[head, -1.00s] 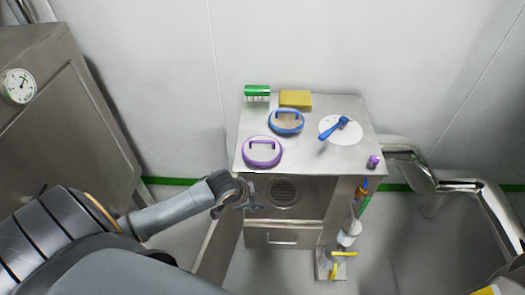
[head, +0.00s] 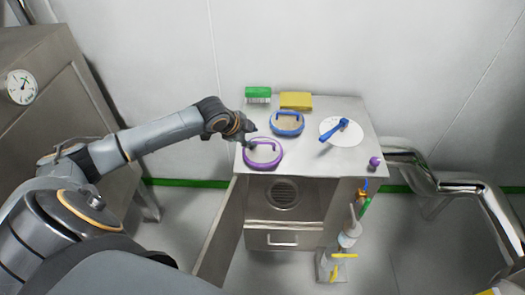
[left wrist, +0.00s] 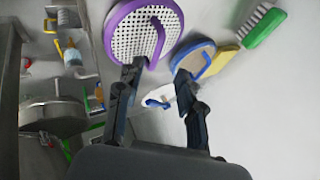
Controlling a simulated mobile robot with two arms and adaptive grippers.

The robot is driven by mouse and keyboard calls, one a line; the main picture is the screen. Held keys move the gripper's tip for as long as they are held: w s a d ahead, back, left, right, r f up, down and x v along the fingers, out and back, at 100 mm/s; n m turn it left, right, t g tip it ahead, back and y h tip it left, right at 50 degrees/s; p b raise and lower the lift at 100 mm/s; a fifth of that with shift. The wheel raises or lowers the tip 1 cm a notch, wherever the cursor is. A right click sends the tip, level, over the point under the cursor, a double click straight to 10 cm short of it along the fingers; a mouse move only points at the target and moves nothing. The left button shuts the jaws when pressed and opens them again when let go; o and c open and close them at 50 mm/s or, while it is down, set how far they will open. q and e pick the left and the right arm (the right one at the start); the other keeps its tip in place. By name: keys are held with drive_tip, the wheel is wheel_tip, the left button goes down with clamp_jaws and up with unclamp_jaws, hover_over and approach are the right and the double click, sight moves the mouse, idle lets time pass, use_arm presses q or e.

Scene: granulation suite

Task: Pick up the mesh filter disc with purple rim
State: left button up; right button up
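The mesh filter disc with purple rim (head: 262,154) lies on the front left of the steel cabinet top, with a purple handle arching over its white mesh. In the left wrist view the purple-rimmed disc (left wrist: 144,32) is near the tip of one finger. My left gripper (head: 250,143) is above the disc's left rear edge. In the left wrist view my left gripper (left wrist: 160,85) has its two fingers apart with nothing between them. Whether a finger touches the disc I cannot tell. My right gripper is not in view.
A blue-rimmed disc (head: 287,123) lies just behind. A green brush (head: 257,94), a yellow sponge (head: 296,101) and a white disc with a blue-handled tool (head: 341,130) are on the cabinet top (head: 318,162). A purple knob-like item (head: 375,162) is at the right. The cabinet door (head: 219,235) hangs open.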

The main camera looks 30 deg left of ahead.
sight(261, 143)
use_arm(q)
drive_tip(key=shift+d+p+x, duration=0.15)
drive_tip(key=shift+p+x, duration=0.15)
drive_tip(key=shift+x, duration=1.5)
drive_tip(key=shift+d+p+x, duration=0.15)
drive_tip(key=shift+p+x, duration=0.15)
drive_tip(key=shift+x, duration=1.45)
drive_tip(key=shift+s, duration=0.15)
clamp_jaws()
